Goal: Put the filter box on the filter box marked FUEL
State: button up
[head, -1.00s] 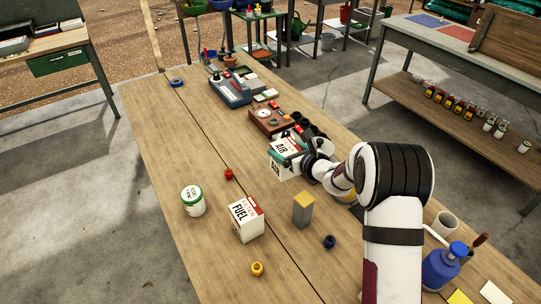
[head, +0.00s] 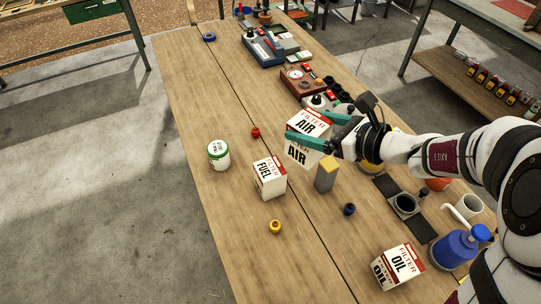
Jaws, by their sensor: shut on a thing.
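The filter box marked AIR (head: 299,156) is white with a red band and is held above the table, behind the grey and yellow block. My gripper (head: 318,130) is shut on it, with a green finger along its side and another behind. The filter box marked FUEL (head: 270,180) is white and red and stands upright on the table, to the left of and nearer than the held box. Its top is bare. A third filter box marked OIL (head: 397,268) stands at the near right.
A grey block with a yellow top (head: 326,174) stands between the FUEL box and my arm. A white and green can (head: 218,154), red knob (head: 255,132), yellow knob (head: 275,226) and blue knob (head: 349,209) stand around. A blue bottle (head: 455,250) is at right. The table's left side is clear.

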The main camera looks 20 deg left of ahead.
jog(key=a+f, duration=0.8)
jog(key=shift+s+a+f, duration=0.15)
jog(key=shift+a+f, duration=0.05)
jog(key=shift+a, duration=0.05)
jog(key=shift+f, duration=0.35)
jog(key=shift+f, duration=0.2)
jog(key=o, duration=1.5)
jog(key=shift+c, duration=0.2)
